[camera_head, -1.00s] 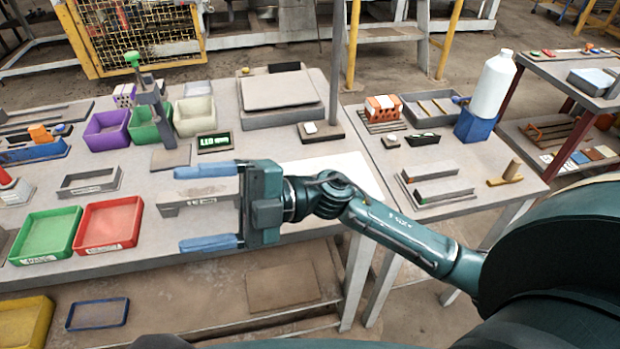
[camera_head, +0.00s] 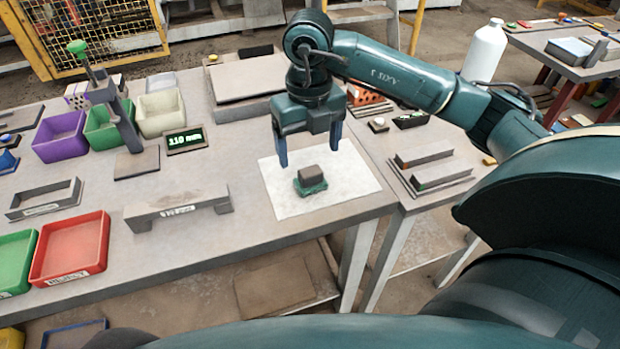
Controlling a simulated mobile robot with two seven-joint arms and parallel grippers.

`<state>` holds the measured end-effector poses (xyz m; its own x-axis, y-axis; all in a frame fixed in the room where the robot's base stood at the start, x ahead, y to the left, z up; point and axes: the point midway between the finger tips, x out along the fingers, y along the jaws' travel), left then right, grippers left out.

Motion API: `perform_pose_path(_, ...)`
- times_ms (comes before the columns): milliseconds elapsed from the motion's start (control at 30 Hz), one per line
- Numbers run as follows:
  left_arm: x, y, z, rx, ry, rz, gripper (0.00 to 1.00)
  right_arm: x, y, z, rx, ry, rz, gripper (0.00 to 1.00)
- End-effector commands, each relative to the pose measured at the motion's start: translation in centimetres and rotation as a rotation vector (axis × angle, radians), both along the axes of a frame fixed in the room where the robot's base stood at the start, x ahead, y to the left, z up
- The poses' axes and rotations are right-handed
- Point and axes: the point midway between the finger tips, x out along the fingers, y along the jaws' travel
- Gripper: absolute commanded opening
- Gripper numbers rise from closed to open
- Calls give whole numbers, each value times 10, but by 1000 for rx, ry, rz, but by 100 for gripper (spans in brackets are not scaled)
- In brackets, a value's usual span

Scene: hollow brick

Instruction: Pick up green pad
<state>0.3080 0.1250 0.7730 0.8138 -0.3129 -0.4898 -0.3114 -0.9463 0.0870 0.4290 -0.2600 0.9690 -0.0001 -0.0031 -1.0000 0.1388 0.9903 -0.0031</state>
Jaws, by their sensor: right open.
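A small green pad (camera_head: 311,188) lies on a white sheet (camera_head: 345,190) near the right front part of the table. A grey-brown block (camera_head: 311,173) sits on top of the pad and hides much of it. My right gripper (camera_head: 308,152) is open and empty, with its blue fingers pointing down. It hangs above and slightly behind the block, apart from it as far as I can tell. My left gripper is not in view.
A grey bridge-shaped piece (camera_head: 178,208) stands to the left of the sheet. Red (camera_head: 70,248) and green (camera_head: 14,262) trays lie at the far left. A display (camera_head: 185,140) reads 110 mm. A side table (camera_head: 440,180) holds grey bars at the right.

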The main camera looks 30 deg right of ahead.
Motion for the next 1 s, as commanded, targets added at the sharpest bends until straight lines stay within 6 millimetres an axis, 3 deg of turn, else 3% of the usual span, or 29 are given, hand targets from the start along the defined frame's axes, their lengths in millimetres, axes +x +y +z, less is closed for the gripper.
perform_pose_path(600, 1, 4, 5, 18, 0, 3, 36, 1, -4, -70, 2, 2, 1, 80)
perform_pose_path(867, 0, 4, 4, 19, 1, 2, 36, 1, -4, -74, 3, 0, 2, 80)
perform_pose_path(1000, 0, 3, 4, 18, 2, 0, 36, 1, -4, -74, 3, 0, 2, 71)
